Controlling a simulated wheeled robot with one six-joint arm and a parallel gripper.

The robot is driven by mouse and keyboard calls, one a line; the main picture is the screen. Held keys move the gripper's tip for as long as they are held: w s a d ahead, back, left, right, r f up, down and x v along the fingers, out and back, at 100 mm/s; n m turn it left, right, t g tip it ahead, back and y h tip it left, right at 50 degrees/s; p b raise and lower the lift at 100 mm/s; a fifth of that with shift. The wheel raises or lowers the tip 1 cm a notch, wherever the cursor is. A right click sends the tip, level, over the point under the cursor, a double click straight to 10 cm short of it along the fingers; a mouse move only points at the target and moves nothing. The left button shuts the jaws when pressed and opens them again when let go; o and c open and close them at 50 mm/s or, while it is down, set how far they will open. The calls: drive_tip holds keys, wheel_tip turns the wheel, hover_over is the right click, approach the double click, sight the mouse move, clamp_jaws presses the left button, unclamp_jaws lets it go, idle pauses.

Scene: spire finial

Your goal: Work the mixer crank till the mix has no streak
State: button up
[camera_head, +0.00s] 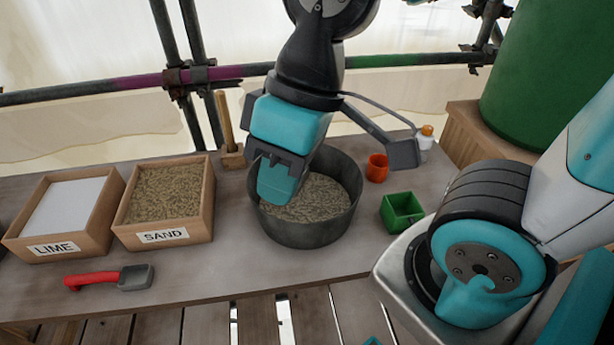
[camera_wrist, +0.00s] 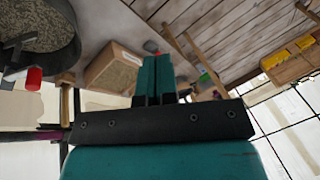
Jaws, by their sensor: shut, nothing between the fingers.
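The round dark mixing tub (camera_head: 322,234) stands on the bench, and its left rim is behind my gripper (camera_head: 274,192). The mix (camera_head: 318,200) inside is grey-brown and grainy; I cannot make out a clear streak. My gripper is shut and empty, fingers pointing down over the tub's left part; I cannot tell its height above the mix. In the wrist view the gripper's fingers (camera_wrist: 153,72) lie together. The tub (camera_wrist: 66,58) is at the upper left there, with a dark grey piece (camera_wrist: 16,45) over it that may be the crank. No crank is clear in the head view.
The lime box (camera_head: 94,222) and sand box (camera_head: 203,212) stand left of the tub. A red-handled scoop (camera_head: 108,278) lies before them. An orange cup (camera_head: 377,168) and green tray (camera_head: 402,211) are close on the right. A scaffold pipe (camera_head: 90,90) runs behind.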

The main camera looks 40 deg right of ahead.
drive_tip(key=o, duration=0.3)
drive_tip(key=shift+w+d, duration=0.1)
drive_tip(key=shift+w, duration=0.1)
drive_tip(key=o, duration=0.7)
drive_tip(key=w+d+n+h, duration=0.1)
drive_tip(key=w, duration=0.5)
drive_tip(key=shift+d+r+h+p, duration=0.3)
drive_tip(key=shift+p, duration=0.1)
drive_tip(key=w+d+f+n+g+h+p, duration=0.1)
drive_tip(key=w+d+f+n+h, duration=0.3)
drive_tip(key=w, duration=0.7)
drive_tip(key=w+d+f+m+g+h+p, duration=0.1)
drive_tip(key=w+d+g+h+p, duration=0.1)
drive_tip(key=w+d, duration=0.75)
drive_tip(key=shift+t, duration=0.3)
drive_tip(key=x, duration=0.5)
drive_tip(key=w+a+x, duration=0.1)
drive_tip(key=x, duration=0.4)
drive_tip(key=w+a+f+p+x, duration=0.1)
drive_tip(key=x, duration=0.4)
drive_tip(key=shift+f, duration=0.15)
clamp_jaws()
drive_tip(key=shift+s, duration=0.1)
